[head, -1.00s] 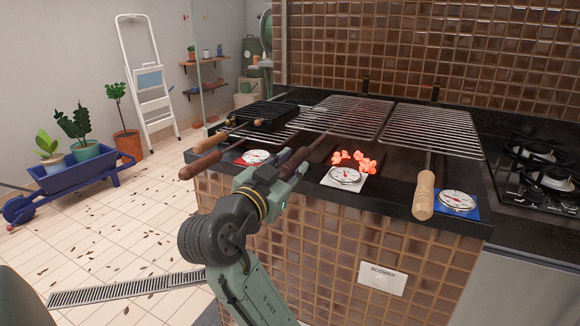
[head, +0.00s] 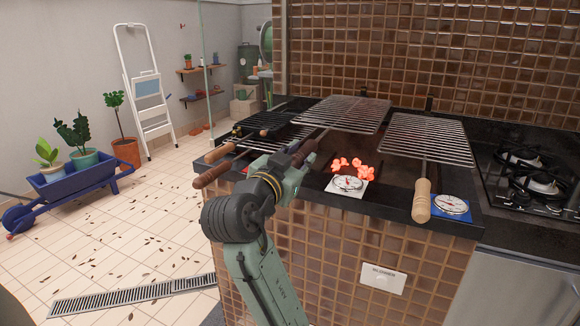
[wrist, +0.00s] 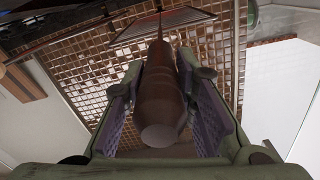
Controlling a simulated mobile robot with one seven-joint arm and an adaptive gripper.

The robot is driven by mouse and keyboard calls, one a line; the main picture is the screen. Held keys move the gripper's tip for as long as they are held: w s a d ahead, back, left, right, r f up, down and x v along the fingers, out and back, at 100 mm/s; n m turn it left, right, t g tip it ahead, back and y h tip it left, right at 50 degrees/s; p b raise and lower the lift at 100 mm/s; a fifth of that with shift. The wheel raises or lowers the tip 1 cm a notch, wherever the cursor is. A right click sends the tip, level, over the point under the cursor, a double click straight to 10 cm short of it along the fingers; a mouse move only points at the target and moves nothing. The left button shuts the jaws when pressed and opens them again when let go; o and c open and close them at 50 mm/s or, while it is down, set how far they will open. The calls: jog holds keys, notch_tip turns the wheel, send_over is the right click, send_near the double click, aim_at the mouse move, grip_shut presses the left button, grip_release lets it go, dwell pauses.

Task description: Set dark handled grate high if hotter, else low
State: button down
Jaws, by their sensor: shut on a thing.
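My gripper (head: 301,152) is shut on the dark brown handle (wrist: 160,95) of the middle wire grate (head: 345,114). The wrist view shows the handle between both finger pads. This grate is tilted, its far end raised above the counter. A round dial on a white card (head: 348,184) sits in front of glowing coals (head: 355,167). A second dial is on a blue card (head: 451,206) at the right. A red card at the left is mostly hidden by my arm. The needle readings are too small to tell.
The right grate (head: 425,138) has a light wooden handle (head: 421,201). Another reddish-brown handle (head: 212,174) and a dark grate (head: 262,124) are at the left. A gas hob (head: 530,175) is at the right. A tiled wall stands behind.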

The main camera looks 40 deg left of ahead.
notch_tip(320, 180, up, 2)
jog(key=shift+s+r, duration=0.1)
jog(key=shift+s, duration=0.05)
jog(key=shift+r, duration=0.1)
jog(key=c, duration=1.3)
grip_release()
jog(key=v, duration=1.1)
jog(key=shift+s+d, duration=0.25)
jog(key=shift+s, duration=0.1)
